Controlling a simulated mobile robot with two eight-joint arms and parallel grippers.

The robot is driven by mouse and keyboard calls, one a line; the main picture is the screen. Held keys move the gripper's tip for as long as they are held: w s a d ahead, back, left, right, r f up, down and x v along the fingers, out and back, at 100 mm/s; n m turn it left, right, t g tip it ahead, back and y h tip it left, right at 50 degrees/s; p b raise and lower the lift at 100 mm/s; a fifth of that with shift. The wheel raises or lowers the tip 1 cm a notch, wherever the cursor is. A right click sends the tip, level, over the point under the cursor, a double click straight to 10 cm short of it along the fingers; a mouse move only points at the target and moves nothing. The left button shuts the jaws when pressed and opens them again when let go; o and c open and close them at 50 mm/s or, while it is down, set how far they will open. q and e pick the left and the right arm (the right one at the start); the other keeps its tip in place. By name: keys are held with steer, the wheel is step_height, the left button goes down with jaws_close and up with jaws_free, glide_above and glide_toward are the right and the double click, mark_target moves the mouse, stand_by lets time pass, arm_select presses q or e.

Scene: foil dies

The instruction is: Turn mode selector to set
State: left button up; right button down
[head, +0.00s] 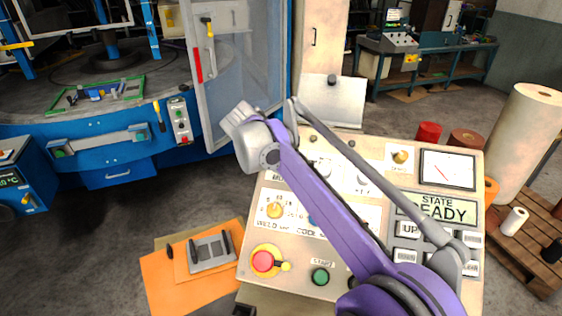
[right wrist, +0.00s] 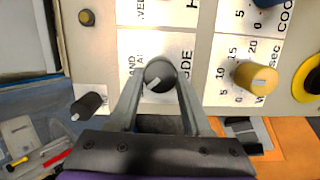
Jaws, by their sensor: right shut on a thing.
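The mode selector is a dark round knob (right wrist: 160,74) with a pale pointer mark, beside a partly covered label reading "ODE" on the cream panel (right wrist: 215,15). My right gripper (right wrist: 160,85) is shut on this knob, with one finger on each side. The pale mark slants toward the lower left in the right wrist view; I cannot tell which position it points to. In the head view my purple right arm crosses the control panel (head: 470,150) and its wrist is at the panel's upper left, hiding the selector and the fingertips. My left gripper is not in view.
A yellow knob (right wrist: 256,77) sits beside the selector. The panel also has a red button (head: 262,261), a green start button (head: 320,276) and a display (head: 438,208) reading "STATE READY". Orange sheets (head: 180,285) lie to the left. A blue machine (head: 100,150) stands beyond.

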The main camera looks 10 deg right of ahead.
steer(key=shift+n, duration=0.3)
stand_by(0.4)
steer(key=shift+c, duration=1.8)
jaws_free()
steer(key=shift+a, duration=0.1)
steer(key=v, duration=1)
steer(key=shift+s+a+r, duration=0.2)
steer(key=shift+s, duration=0.05)
